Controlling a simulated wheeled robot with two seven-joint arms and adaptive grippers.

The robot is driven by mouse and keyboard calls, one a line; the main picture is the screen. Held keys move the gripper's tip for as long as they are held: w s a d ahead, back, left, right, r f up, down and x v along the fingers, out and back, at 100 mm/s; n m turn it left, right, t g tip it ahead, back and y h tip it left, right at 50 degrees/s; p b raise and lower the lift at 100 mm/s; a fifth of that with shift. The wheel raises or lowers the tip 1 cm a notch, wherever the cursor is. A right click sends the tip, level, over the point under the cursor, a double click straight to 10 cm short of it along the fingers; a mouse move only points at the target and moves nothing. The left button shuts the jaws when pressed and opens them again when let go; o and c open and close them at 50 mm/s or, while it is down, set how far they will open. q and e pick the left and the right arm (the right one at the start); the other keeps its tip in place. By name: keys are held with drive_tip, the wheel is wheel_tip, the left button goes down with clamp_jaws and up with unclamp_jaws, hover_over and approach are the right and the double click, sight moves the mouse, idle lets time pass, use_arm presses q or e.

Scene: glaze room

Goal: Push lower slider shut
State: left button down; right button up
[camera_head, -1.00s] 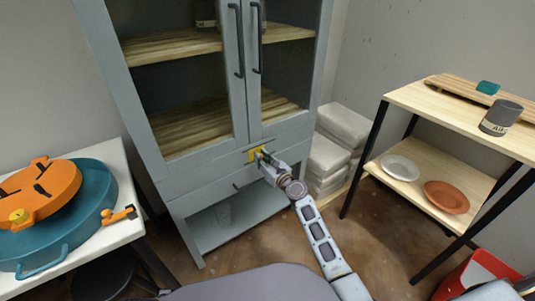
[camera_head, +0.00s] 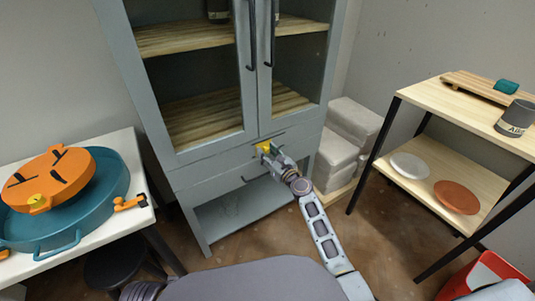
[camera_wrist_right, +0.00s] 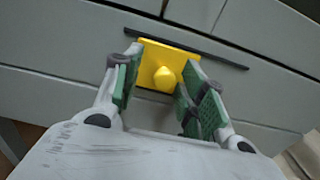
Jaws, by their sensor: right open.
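The grey cabinet (camera_head: 218,166) has flat fronts below its two glass doors. A yellow plate (camera_head: 264,148) sits on the upper front; in the right wrist view the plate (camera_wrist_right: 150,65) carries a round yellow knob (camera_wrist_right: 164,77) and lies against a thin dark bar. I cannot tell if this is the lower slider, or how far it is shut. My right gripper (camera_head: 272,154) is at the plate. In the right wrist view its green-padded fingers (camera_wrist_right: 155,91) are open, one on each side of the knob. Contact is unclear. My left gripper is out of view.
A white table (camera_head: 115,210) with a teal pan (camera_head: 108,208) and orange lid (camera_head: 70,172) stands left. A wooden shelf unit (camera_head: 435,97) with plates and a grey can (camera_head: 514,118) stands right. Pale stacked blocks (camera_head: 350,125) sit beside the cabinet. A dark stool (camera_head: 110,268) is at lower left.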

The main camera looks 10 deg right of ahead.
drive_tip(key=shift+s+d, duration=0.1)
drive_tip(key=shift+s, duration=0.05)
drive_tip(key=v, duration=1.1)
drive_tip(key=shift+s, duration=0.35)
idle(0.7)
